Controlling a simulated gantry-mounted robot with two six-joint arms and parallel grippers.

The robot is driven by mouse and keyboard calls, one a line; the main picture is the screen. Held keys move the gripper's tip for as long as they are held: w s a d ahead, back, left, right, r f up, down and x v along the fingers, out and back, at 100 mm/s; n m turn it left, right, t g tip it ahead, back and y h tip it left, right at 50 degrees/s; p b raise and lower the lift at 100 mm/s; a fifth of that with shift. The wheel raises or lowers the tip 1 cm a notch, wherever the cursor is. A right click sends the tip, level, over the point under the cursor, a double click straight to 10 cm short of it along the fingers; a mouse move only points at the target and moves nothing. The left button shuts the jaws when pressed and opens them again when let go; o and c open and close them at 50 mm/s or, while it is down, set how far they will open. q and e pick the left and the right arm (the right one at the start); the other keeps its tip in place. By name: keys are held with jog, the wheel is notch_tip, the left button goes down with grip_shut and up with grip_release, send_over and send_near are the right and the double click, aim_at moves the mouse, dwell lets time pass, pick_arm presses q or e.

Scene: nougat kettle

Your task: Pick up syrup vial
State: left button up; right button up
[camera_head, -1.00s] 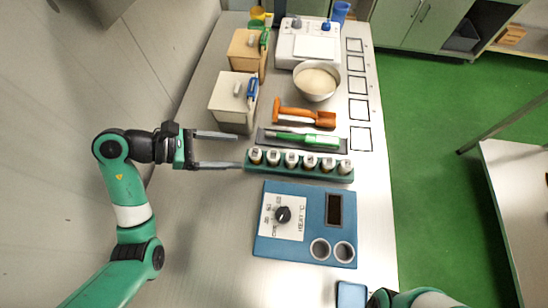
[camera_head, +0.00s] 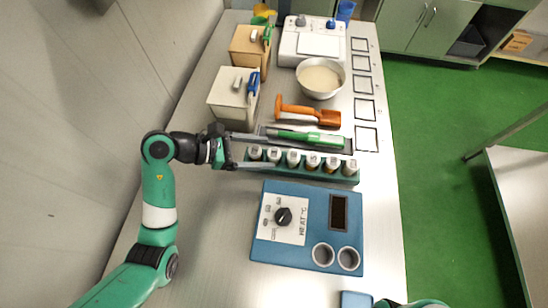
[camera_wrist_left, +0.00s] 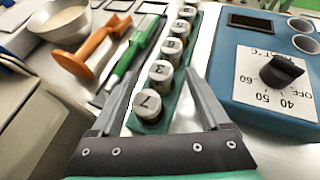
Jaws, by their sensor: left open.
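Several syrup vials with pale numbered caps stand upright in a row in a green rack (camera_head: 300,171). The vial nearest my left gripper is the leftmost vial (camera_head: 255,153); in the left wrist view its cap (camera_wrist_left: 148,103) reads 7 and it lies between the fingers. My left gripper (camera_head: 262,153) is open, its two fingers reaching along the left end of the rack; it also shows in the left wrist view (camera_wrist_left: 153,90). I cannot tell whether the fingers touch the vial. My right gripper does not show; only a bit of my right arm is at the bottom edge.
The blue heater (camera_head: 308,228) with a dial and two round wells stands in front of the rack. A bowl (camera_head: 320,78), a scale (camera_head: 312,44) and boxes (camera_head: 232,95) stand farther back.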

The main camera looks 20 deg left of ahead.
pick_arm(q)
jog(key=x, duration=0.2)
jog(key=shift+w+d+f, duration=0.1)
jog(key=shift+w+d, duration=0.05)
grip_shut()
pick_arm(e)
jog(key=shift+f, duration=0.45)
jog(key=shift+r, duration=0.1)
pick_arm(q)
jog(key=shift+r, duration=0.45)
notch_tip(320, 180, up, 2)
jog(key=shift+r+p, duration=0.15)
jog(key=shift+p, duration=0.6)
jog(key=s+d+r+p, duration=0.5)
jog(key=s+d+r, duration=0.4)
jog(key=s+r, duration=0.1)
jog(key=shift+d, duration=0.4)
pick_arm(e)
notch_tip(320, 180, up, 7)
